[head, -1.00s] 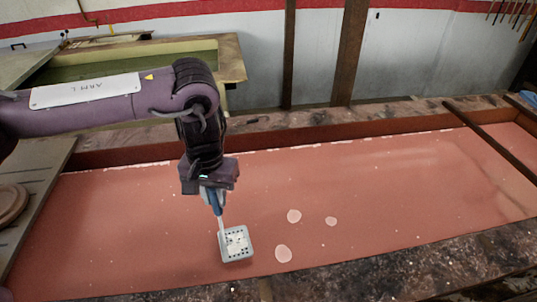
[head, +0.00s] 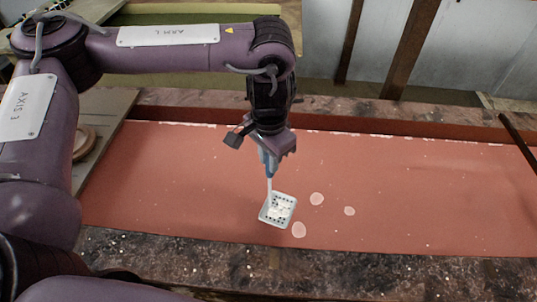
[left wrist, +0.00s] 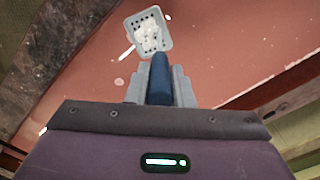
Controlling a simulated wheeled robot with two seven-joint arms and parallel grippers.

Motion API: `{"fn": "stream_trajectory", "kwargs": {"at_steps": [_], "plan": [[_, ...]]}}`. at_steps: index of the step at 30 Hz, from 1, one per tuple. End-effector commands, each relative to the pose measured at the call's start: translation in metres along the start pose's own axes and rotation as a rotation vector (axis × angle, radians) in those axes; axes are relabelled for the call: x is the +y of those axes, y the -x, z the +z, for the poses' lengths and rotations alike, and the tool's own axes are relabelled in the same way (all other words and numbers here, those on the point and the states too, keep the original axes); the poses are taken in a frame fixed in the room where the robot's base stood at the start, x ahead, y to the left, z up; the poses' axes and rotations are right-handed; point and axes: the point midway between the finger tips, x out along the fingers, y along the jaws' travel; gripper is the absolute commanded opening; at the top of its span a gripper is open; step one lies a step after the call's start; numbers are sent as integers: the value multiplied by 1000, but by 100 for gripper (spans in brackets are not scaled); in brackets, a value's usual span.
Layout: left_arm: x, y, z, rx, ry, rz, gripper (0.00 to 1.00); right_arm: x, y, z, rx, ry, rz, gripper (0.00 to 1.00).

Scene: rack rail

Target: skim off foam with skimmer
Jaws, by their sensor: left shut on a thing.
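My left gripper (head: 268,154) is shut on the blue handle of the skimmer, over the vat of reddish liquid. The skimmer's pale square head (head: 278,210) has dark holes and white foam in it. In the left wrist view, the blue handle (left wrist: 160,82) sits between my fingers, and the perforated head (left wrist: 149,33) with white foam shows beyond. Three pale foam patches (head: 316,199), (head: 349,211) and (head: 299,230) lie just right of the head. I cannot tell if the head touches the liquid (head: 420,205). My right gripper is out of view.
The vat has a worn stone front edge (head: 300,275) and a dark red far wall (head: 400,128). A dark bar (head: 519,145) crosses at the right. A round wooden thing (head: 82,142) lies at the left. Open liquid extends to the right.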

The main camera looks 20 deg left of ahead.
Motion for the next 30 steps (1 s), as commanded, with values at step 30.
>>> {"fn": "stream_trajectory", "kwargs": {"at_steps": [30], "plan": [[0, -131, 1, 0, 2, 1, 0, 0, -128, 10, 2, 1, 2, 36]]}}
